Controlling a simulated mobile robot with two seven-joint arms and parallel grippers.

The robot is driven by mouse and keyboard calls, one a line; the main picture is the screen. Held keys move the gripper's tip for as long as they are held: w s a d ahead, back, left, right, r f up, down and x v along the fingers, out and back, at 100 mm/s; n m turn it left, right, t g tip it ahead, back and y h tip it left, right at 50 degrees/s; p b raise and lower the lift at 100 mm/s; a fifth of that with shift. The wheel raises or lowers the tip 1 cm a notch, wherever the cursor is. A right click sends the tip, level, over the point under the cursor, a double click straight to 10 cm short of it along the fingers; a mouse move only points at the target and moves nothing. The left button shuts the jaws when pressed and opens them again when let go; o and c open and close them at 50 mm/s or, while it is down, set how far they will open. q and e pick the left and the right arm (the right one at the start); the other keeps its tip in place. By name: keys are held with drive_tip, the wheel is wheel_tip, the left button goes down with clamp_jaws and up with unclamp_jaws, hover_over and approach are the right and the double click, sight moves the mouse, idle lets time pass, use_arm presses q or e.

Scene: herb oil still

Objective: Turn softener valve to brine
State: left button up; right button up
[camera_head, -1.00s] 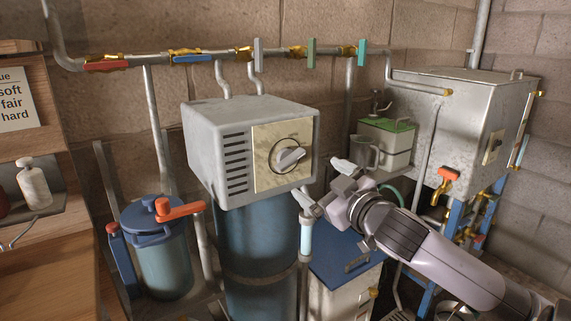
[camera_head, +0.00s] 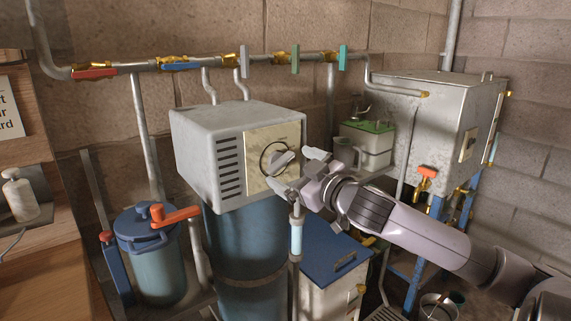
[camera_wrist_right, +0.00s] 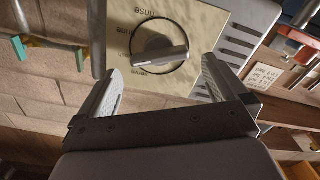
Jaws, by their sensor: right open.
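The softener valve is a grey box (camera_head: 205,150) on top of a blue tank (camera_head: 245,240). Its pale front plate (camera_head: 257,145) carries a round dial with a grey knob (camera_head: 281,161). In the right wrist view the knob (camera_wrist_right: 160,57) lies roughly crosswise, with lettering such as "rinse" around the dial; other labels are hard to read. My right gripper (camera_head: 300,170) is open just right of the knob, its fingers apart. In the right wrist view the open right gripper (camera_wrist_right: 160,85) has the knob beyond and between its fingertips, with no contact visible. My left gripper is not in view.
A pipe with coloured valve handles (camera_head: 180,66) runs along the wall above. A blue canister with an orange handle (camera_head: 150,250) stands at left. A blue-lidded bin (camera_head: 325,250) is below my right gripper. A metal tank (camera_head: 440,120) stands at right.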

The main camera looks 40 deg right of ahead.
sight(283, 163)
drive_tip(key=shift+w+d, duration=0.15)
drive_tip(key=shift+w, duration=1.5)
drive_tip(key=shift+c, duration=0.3)
drive_tip(key=shift+p, duration=0.3)
drive_tip(key=c, duration=0.9)
